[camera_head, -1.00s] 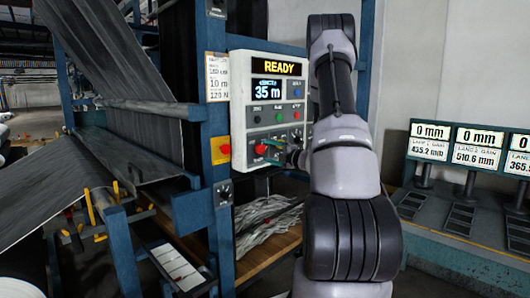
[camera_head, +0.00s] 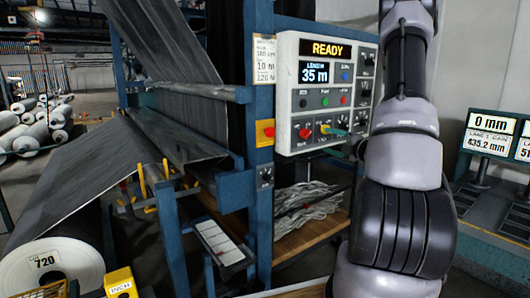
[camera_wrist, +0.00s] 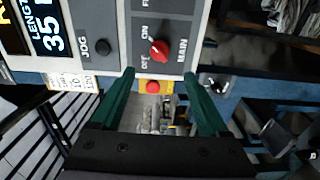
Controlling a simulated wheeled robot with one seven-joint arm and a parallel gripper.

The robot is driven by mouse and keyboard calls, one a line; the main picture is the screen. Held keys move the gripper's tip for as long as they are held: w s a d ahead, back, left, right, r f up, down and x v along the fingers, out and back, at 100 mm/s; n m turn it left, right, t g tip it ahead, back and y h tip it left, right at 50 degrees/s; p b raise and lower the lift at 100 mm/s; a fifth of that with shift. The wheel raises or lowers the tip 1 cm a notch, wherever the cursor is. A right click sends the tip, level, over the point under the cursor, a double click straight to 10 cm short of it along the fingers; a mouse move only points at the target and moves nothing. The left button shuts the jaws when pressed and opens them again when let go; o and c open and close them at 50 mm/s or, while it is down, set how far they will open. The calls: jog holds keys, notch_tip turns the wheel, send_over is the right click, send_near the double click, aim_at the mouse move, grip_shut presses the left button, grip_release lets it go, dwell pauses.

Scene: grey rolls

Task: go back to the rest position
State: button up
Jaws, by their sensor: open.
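My gripper (camera_wrist: 160,76) is open, with two green fingers apart and nothing between them. In the wrist view the fingertips are at the lower edge of the control panel (camera_wrist: 120,62), below the red MAIN knob (camera_wrist: 159,50). I cannot tell whether they touch the panel. In the head view my gripper (camera_head: 336,131) is small, at the lower right of the panel (camera_head: 290,120), partly hidden by my arm. The panel display (camera_head: 327,49) reads READY, with 35 m below it.
A red button on a yellow housing (camera_head: 265,132) sits on the blue post left of the panel. A large roll marked 720 (camera_head: 52,272) and yellow-handled parts (camera_head: 150,190) are at left. Lane displays (camera_head: 490,135) stand at right. Grey strands (camera_head: 303,205) lie on a shelf below.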

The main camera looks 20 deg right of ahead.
jog(key=s+a+r+n+g+y, duration=0.2)
jog(key=s+a+r+n+g, duration=0.15)
jog(key=a+n, duration=0.45)
jog(key=s+a+r+n+g+y, duration=0.2)
jog(key=s+a+r+n+g, duration=0.15)
jog(key=a+n, duration=0.35)
jog(key=s+a+r+n+g+y, duration=0.1)
jog(key=s+a+r+n+g, duration=0.3)
jog(key=a+n, duration=0.4)
jog(key=s+r+n+h, duration=0.2)
jog(key=s+n+h, duration=0.2)
jog(key=s+n, duration=0.3)
jog(key=s+r+n+t+h, duration=0.1)
jog(key=s+n+h, duration=0.4)
jog(key=n, duration=1.1)
jog(key=s+r, duration=0.1)
jog(key=s, duration=0.2)
jog(key=shift+s+d+r, duration=0.15)
jog(key=shift+d+r, duration=0.25)
